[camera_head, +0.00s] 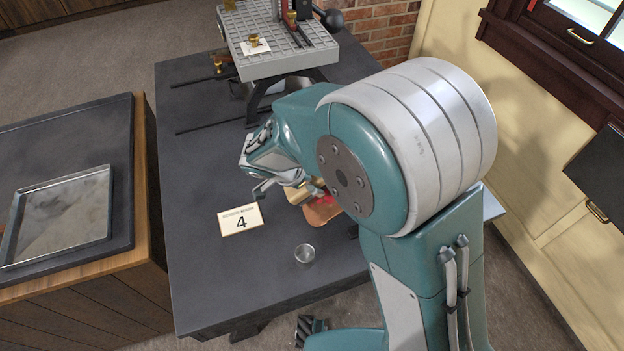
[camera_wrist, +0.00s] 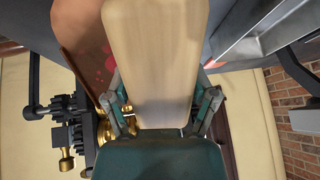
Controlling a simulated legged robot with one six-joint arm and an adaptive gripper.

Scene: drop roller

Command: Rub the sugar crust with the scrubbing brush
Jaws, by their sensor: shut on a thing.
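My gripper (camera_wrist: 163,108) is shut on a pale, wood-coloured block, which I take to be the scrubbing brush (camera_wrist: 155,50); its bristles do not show. In the wrist view, red patches (camera_wrist: 104,66) that look like the sugar crust lie on a brown surface left of the brush. I cannot tell whether the brush touches them.
A grey slotted plate (camera_head: 270,62) stands at the back. A metal tray (camera_head: 62,215) is on the left counter.

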